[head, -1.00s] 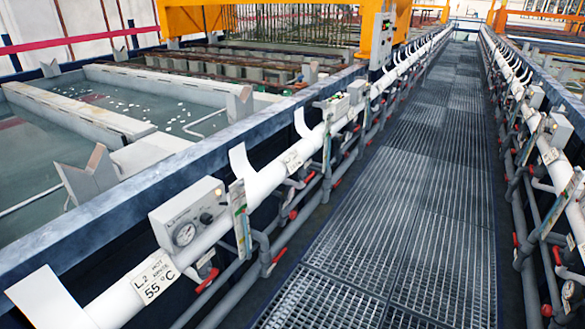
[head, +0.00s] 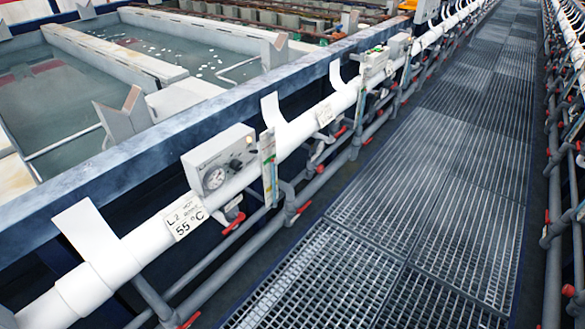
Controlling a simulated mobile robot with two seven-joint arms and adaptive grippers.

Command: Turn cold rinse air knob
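Another grey box (head: 375,62) sits farther along the same pipe, too small to read. I cannot tell which knob is the cold rinse air knob. Neither of my grippers is in view.
A grated walkway (head: 400,190) runs away between two pipe rows and is clear. Red-handled valves (head: 233,223) stick out low beside it. A blue-grey tank edge (head: 130,160) borders water-filled tanks (head: 60,100) at the left. More pipes (head: 555,200) line the right side.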

